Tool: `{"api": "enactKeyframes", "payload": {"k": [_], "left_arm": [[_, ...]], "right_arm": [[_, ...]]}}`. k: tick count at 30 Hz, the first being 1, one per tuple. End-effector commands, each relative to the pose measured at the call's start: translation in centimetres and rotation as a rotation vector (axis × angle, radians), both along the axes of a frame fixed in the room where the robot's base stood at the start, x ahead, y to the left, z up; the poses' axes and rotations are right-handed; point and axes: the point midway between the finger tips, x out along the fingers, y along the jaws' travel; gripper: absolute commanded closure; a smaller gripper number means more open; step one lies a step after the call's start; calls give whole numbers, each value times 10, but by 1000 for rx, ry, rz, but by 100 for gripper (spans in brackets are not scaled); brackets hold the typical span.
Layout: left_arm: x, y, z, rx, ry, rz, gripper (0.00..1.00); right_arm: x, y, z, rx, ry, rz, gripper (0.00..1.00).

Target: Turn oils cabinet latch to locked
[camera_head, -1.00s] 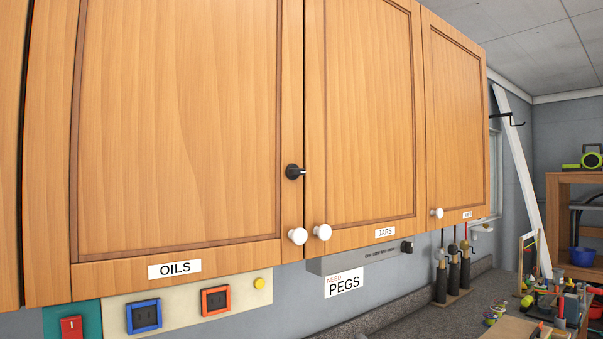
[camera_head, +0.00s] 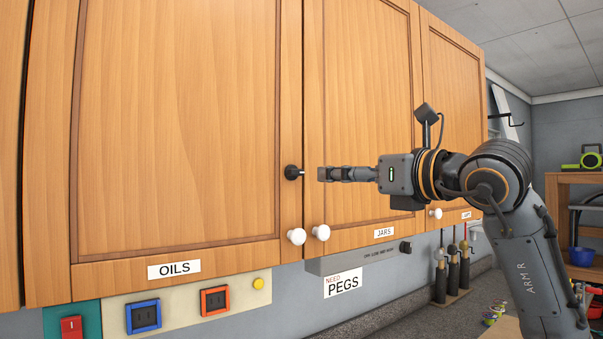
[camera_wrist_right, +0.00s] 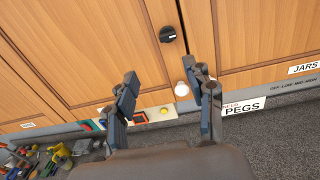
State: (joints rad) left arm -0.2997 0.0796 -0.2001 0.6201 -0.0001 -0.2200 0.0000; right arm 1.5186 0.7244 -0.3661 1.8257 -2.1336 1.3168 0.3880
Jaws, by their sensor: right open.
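The oils cabinet door (camera_head: 180,130) is closed, with an OILS label (camera_head: 174,269) at its bottom edge. Its black latch (camera_head: 292,172) sits on the door's right frame, its small lever pointing right toward the JARS door. My left gripper is not in view.
White round knobs (camera_head: 297,236) (camera_head: 321,232) sit below the latch on the two doors. Under the cabinets are a panel with sockets (camera_head: 143,316), a grey strip (camera_head: 360,257) and a PEGS sign (camera_head: 343,283). A dark worktop (camera_head: 390,315) runs below.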

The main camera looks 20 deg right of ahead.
Motion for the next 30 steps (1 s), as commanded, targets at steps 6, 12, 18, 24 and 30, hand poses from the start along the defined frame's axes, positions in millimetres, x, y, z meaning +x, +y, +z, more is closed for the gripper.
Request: {"api": "enactKeyframes", "payload": {"k": [6,12,18,24,30], "left_arm": [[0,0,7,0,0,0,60],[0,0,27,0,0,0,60],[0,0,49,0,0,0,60],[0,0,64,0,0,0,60],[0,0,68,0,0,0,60]], "right_arm": [[10,-9,8,-9,9,-49,47],[45,5,9,-8,11,-45,47],[85,21,10,-8,10,-44,47],[115,31,9,-8,8,-45,47],[127,35,6,-7,6,-46,47]]}}
